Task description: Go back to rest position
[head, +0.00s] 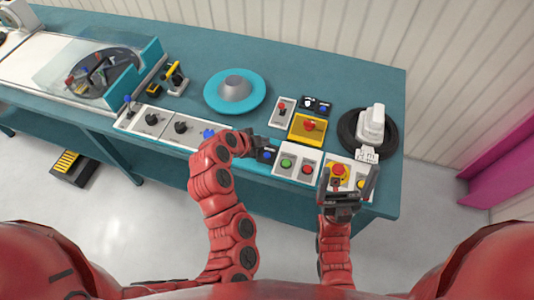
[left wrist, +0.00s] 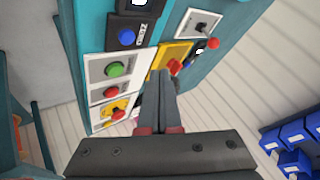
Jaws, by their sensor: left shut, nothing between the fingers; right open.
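My left gripper (head: 258,147) is shut and empty. It hangs over the front edge of the table, beside a panel with a blue button (head: 265,156). In the left wrist view its closed fingers (left wrist: 160,92) point toward the control panels. My right gripper (head: 346,184) is open, with its two fingers apart. It is over the front right panel, around or just above the red button on a yellow base (head: 337,171); I cannot tell whether it touches it. The green button (head: 287,163) lies between the two grippers and also shows in the left wrist view (left wrist: 116,69).
The teal table (head: 330,85) holds a teal reel (head: 235,92), a black disc with a white part (head: 371,122), a yellow box with a red button (head: 307,127) and a covered machine (head: 98,72). A white wall stands behind.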

